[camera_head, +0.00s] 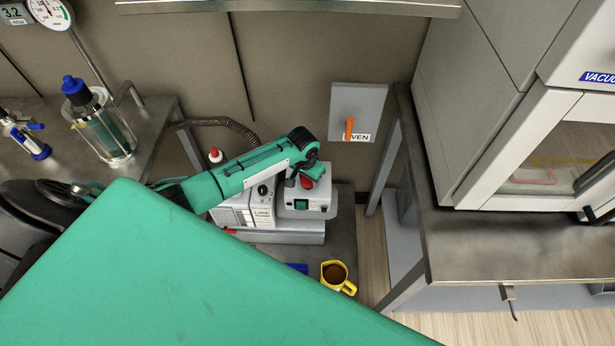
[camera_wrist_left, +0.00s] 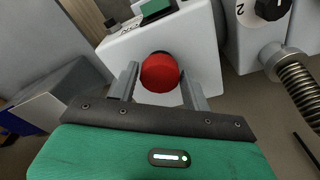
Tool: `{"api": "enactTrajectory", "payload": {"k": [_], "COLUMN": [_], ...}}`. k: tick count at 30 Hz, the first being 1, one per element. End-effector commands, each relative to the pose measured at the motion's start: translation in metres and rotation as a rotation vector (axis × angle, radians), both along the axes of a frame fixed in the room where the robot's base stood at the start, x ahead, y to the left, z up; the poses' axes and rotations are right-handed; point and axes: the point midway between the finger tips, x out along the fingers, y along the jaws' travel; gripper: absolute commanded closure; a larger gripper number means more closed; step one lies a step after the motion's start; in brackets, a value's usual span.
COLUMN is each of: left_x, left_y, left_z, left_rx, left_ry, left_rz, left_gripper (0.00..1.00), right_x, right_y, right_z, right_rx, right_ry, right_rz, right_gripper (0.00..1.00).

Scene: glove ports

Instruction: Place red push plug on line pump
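The line pump (camera_head: 247,212) is a white unit with a "LINE" label and a black dial, low by the back wall. Beside it is a white box with a green switch (camera_head: 301,204). The red push plug (camera_head: 307,182) shows as a round red head over this white box; it also shows in the left wrist view (camera_wrist_left: 160,73), with dark material behind it. My left gripper (camera_head: 306,177) reaches down from the left, its two fingers (camera_wrist_left: 160,80) on either side of the red head, close against it. Whether the plug's lower end is seated is hidden. My right gripper is not in view.
A yellow mug (camera_head: 337,275) stands in front of the pump. A red-capped bottle (camera_head: 215,157) is behind my left arm. An orange-handled switch (camera_head: 350,128) is on the wall. A steel bench with a vacuum oven (camera_head: 500,120) stands at right; a blue-capped glass vessel (camera_head: 97,120) at left.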

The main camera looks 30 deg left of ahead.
Motion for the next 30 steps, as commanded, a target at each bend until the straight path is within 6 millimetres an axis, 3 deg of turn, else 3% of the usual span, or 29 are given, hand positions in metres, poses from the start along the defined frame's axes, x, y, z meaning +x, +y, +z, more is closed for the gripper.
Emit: {"api": "enactTrajectory", "payload": {"k": [2, 14, 30], "left_x": [0.000, 0.000, -0.012], "left_y": [0.000, 0.000, 0.002], "left_z": [0.000, 0.010, 0.110], "left_rx": [0.000, 0.000, -0.001], "left_ry": [0.000, -0.003, -0.003], "left_rz": [0.000, 0.000, 0.001], "left_gripper": [0.37, 0.37, 0.37], "right_x": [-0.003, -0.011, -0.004], "right_y": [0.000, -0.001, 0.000], "right_z": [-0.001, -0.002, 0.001], "right_rx": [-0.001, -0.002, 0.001], "right_ry": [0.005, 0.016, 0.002], "right_rz": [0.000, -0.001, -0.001], "right_gripper": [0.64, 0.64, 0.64]}}
